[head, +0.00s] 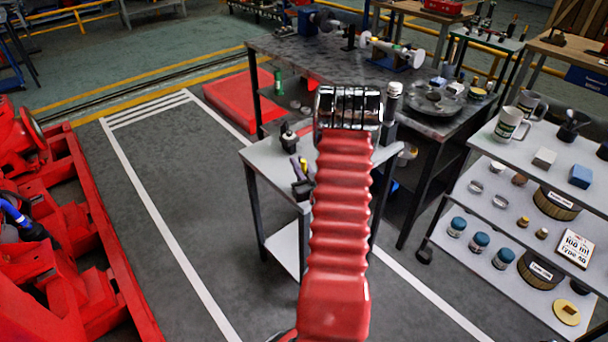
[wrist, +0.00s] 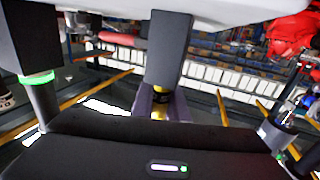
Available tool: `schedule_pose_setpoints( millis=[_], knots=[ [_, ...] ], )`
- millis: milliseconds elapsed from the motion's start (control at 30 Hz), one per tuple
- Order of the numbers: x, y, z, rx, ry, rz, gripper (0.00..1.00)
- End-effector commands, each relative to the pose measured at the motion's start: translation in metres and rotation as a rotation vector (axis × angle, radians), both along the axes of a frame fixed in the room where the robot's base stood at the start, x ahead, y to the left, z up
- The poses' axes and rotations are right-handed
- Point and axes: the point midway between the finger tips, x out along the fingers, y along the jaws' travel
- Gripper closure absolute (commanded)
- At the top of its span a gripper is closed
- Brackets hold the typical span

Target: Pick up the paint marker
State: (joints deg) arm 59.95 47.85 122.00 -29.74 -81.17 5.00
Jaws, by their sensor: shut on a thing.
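My gripper (wrist: 157,92) is shut on a small yellow and dark thing, which I take to be the paint marker (wrist: 158,112). In the wrist view it shows only as a narrow band between purple parts, below a dark block. In the head view a yellow piece (head: 294,162) shows beside purple and black parts, just left of my red arm and over the small grey trolley (head: 268,158). My arm hides much of that trolley's right side. I cannot tell whether the marker touches the trolley top.
A black bottle-like item (head: 289,134) stands on the trolley close by. The dark workbench (head: 330,62) lies behind, and a tiered shelf (head: 470,208) with mugs and jars is at right. Red machinery (head: 60,260) is at left. The floor between is clear.

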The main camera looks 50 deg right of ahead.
Motion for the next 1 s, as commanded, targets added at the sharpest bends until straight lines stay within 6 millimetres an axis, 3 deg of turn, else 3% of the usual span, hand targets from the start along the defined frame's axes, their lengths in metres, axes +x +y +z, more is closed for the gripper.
schedule_pose_setpoints(
  millis=[433, 1000],
  knots=[
    [0.0, 0.0, 0.012, -0.001, 0.0, 0.0, 1.0],
    [0.0, 0.0, 0.087, -0.002, -0.001, -0.001, 1.0]
  ],
)
